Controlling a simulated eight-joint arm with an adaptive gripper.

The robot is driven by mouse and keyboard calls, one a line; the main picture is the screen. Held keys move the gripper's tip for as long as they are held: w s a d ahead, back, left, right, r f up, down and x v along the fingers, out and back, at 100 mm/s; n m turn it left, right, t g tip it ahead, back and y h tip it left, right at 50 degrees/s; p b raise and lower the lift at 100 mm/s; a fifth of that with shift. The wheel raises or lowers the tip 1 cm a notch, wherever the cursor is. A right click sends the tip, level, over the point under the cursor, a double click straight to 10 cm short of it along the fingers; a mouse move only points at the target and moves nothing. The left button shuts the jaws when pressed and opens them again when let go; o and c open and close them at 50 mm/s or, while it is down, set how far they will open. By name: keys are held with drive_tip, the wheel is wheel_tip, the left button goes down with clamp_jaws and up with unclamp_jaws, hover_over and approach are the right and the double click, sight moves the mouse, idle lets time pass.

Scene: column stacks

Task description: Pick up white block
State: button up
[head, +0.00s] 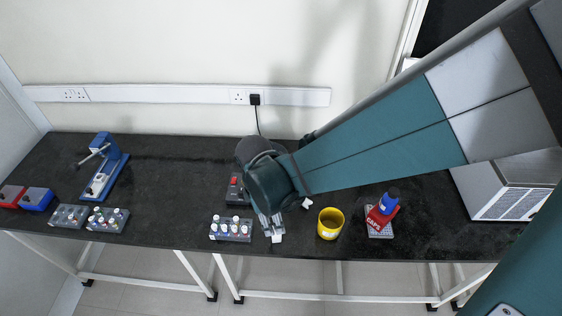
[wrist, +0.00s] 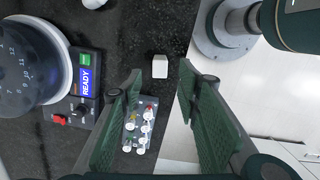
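The white block (wrist: 160,66) sits on the black bench near its front edge, between and a little beyond my fingertips in the wrist view. In the head view the white block (head: 277,238) shows just below the end of my gripper (head: 269,226). My gripper (wrist: 160,79) is open, with its two green fingers spread wide and nothing between them. The block appears apart from both fingers. The gap in height between fingertips and block is hard to tell.
A vial rack (wrist: 138,130) stands close by the left finger; it is left of my gripper in the head view (head: 231,229). A device with a READY display (wrist: 85,82) is further left.

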drive_tip(key=shift+f, duration=0.15)
drive_tip(key=shift+d+f, duration=0.1)
drive_tip(key=shift+f, duration=1.15)
drive_tip(key=shift+f+b, duration=0.15)
drive_tip(key=shift+b, duration=0.15)
drive_tip(key=shift+w+d+f+b, duration=0.1)
drive_tip(key=shift+d+f+b, duration=0.15)
drive_tip(key=shift+f, duration=0.95)
drive_tip(key=shift+d+f+b, duration=0.1)
drive_tip(key=shift+f+b, duration=0.2)
drive_tip(key=shift+f, duration=0.9)
drive_tip(key=shift+c, duration=0.2)
drive_tip(key=c, duration=0.8)
